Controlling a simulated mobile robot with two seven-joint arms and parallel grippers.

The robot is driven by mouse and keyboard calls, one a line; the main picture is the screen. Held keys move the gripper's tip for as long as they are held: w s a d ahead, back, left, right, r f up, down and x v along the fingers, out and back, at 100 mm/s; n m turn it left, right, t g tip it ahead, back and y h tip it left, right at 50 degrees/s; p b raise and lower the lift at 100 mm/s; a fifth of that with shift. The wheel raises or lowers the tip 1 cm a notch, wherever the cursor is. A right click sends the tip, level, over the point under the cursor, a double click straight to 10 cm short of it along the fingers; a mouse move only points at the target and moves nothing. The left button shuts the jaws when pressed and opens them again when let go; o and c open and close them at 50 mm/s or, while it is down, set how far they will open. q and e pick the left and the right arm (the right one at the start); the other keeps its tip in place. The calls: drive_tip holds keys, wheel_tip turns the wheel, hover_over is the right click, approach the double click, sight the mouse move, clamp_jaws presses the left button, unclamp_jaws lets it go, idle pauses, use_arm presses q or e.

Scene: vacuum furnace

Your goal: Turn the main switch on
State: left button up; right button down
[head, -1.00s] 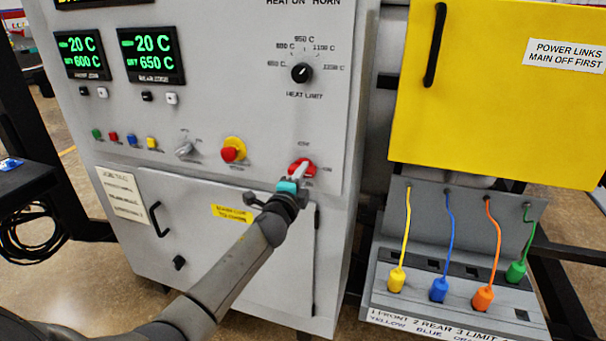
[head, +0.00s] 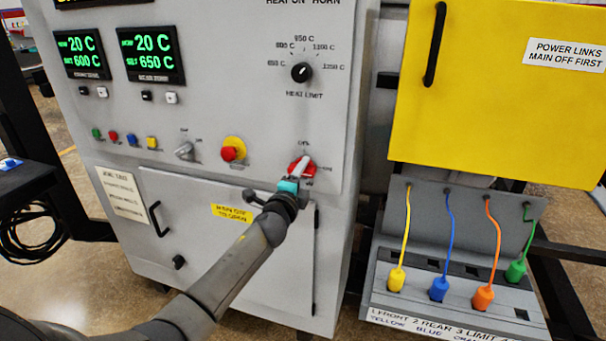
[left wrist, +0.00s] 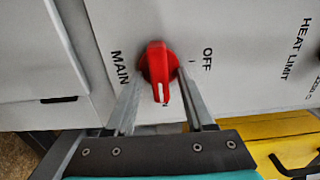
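The main switch is a red rotary knob (head: 309,170) at the lower right of the grey furnace panel. In the left wrist view its red handle (left wrist: 157,62) stands between my left gripper's two fingers (left wrist: 160,82), with a visible gap on each side. The handle's pale-marked end points down in that view, about a quarter turn from the OFF label (left wrist: 207,60). The word MAIN (left wrist: 119,68) is on the other side. My left gripper (head: 297,175) is open around the handle and partly hides the switch in the head view. My right gripper is out of view.
A yellow-red button (head: 233,150) and a grey selector (head: 184,150) sit left of the switch. The heat limit dial (head: 302,72) is above. A yellow cover (head: 490,110) and a link box with coloured plugs (head: 439,288) stand at the right.

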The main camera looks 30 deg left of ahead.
use_arm(q)
drive_tip(key=v, duration=1.5)
drive_tip(key=shift+s+d, duration=0.15)
idle(0.4)
